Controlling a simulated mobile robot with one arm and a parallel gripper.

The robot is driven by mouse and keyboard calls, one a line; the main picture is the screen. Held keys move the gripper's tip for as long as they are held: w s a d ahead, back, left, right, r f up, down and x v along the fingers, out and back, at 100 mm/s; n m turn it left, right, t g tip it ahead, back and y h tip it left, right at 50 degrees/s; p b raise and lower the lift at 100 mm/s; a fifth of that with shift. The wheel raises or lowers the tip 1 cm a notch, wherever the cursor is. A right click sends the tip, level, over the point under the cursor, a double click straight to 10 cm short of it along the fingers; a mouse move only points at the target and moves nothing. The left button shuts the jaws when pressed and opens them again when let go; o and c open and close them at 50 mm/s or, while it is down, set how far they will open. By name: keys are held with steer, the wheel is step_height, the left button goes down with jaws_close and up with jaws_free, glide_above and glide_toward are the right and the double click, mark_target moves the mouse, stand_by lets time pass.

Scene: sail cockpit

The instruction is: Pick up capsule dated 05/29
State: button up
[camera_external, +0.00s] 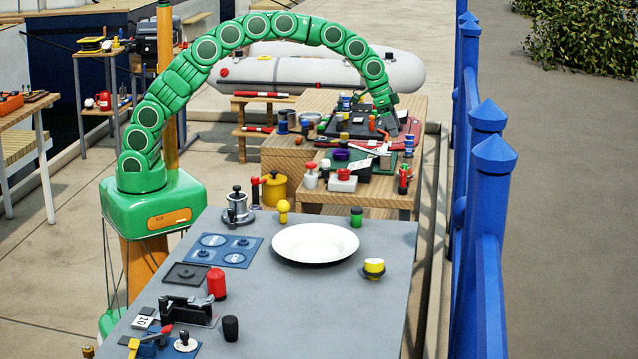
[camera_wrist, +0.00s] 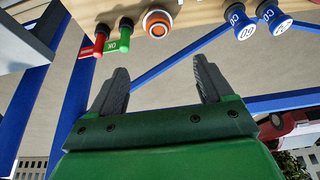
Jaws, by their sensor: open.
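I cannot read the date 05/29 on anything, so I cannot tell which thing is the capsule.
The near grey table (camera_external: 330,315) holds a white plate (camera_external: 314,243), a yellow-topped piece (camera_external: 374,267), a green jar (camera_external: 356,217), a red cylinder (camera_external: 217,283) and a black cup (camera_external: 230,328). A blue railing (camera_external: 485,230) stands right of the benches. My green arm arches over the walkway.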

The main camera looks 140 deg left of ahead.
steer(key=w+d+m+g+y, duration=0.2)
steer(key=w+d+m, duration=0.7)
steer(key=w, duration=0.4)
steer(key=w+d+m+g+y, duration=0.15)
steer(key=w+d+m, duration=0.45)
steer(key=w+d, duration=0.6)
steer(key=w+d+m+t+y, duration=0.2)
steer(key=w+d+m, duration=0.4)
steer(key=d, duration=0.4)
steer(key=w+d+r+m+t+y, duration=0.1)
steer(key=w+d+m+y, duration=0.1)
steer(key=w+d+m, duration=0.6)
steer(key=w+d+m+t+y, duration=0.2)
steer(key=w+d, duration=0.4)
steer(key=d, duration=0.6)
glide_toward(380, 264)
steer(key=a+f, duration=0.1)
steer(key=s+a+f, duration=0.1)
steer(key=a, duration=0.1)
steer(key=shift+f, duration=0.1)
steer(key=shift+a+f, duration=0.15)
steer(key=shift+f, duration=0.3)
steer(key=shift+w+a+f, duration=0.3)
steer(key=shift+a, duration=0.3)
steer(key=shift+a+r+x, duration=0.1)
steer(key=shift+r+x, duration=0.1)
steer(key=shift+x, duration=1.3)
steer(key=shift+a+r+x, duration=0.1)
steer(key=shift+r+x, duration=0.1)
steer(key=shift+x, duration=1.35)
